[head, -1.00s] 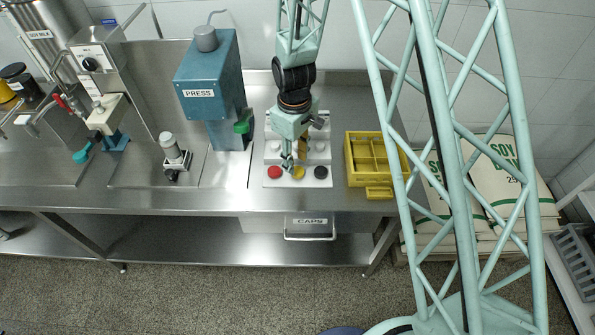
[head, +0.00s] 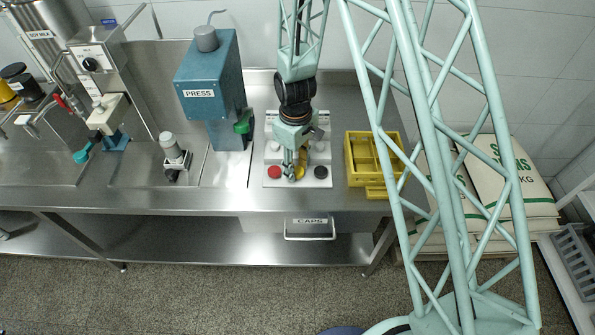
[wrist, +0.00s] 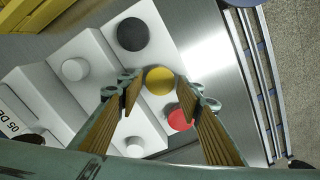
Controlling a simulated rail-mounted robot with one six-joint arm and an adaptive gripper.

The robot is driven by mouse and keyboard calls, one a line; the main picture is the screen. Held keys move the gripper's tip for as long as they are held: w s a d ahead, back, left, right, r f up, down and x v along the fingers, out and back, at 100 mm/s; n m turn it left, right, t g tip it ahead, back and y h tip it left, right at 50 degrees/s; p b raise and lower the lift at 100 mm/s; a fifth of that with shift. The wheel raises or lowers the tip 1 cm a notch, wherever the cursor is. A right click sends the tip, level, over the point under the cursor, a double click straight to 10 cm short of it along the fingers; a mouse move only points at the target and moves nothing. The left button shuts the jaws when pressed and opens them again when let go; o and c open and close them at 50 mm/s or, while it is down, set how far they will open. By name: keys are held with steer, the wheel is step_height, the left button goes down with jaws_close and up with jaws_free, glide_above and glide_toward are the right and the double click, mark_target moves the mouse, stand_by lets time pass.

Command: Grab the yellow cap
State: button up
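The yellow cap (wrist: 160,80) sits on the lowest step of a white stepped rack (wrist: 103,50), between a black cap (wrist: 132,34) and a red cap (wrist: 179,120). My gripper (wrist: 163,87) is open, and its two fingertips lie on either side of the yellow cap in the wrist view. Whether they touch it or are still above it I cannot tell. In the head view my gripper (head: 295,171) points down over the front step and mostly hides the yellow cap. The red cap (head: 275,171) and black cap (head: 321,171) show on either side.
White caps (wrist: 75,69) sit on the higher steps. A yellow divided box (head: 352,178) stands right of the rack. The blue press (head: 207,90) stands to the left. A drawer labelled CAPS (head: 310,222) is under the counter. The counter front is clear.

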mark_target(297, 171)
steer(key=c, duration=0.4)
steer(key=shift+r, duration=0.15)
steer(key=shift+r, duration=1.55)
steer(key=shift+s+r, duration=0.1)
steer(key=shift+s, duration=0.15)
steer(key=s, duration=0.5)
steer(key=s+r+b, duration=0.1)
steer(key=s, duration=0.4)
steer(key=s+d+b, duration=0.1)
steer(key=s, duration=0.4)
steer(key=shift+s+d+r, duration=0.1)
steer(key=shift+s+r, duration=0.1)
steer(key=shift+r, duration=0.05)
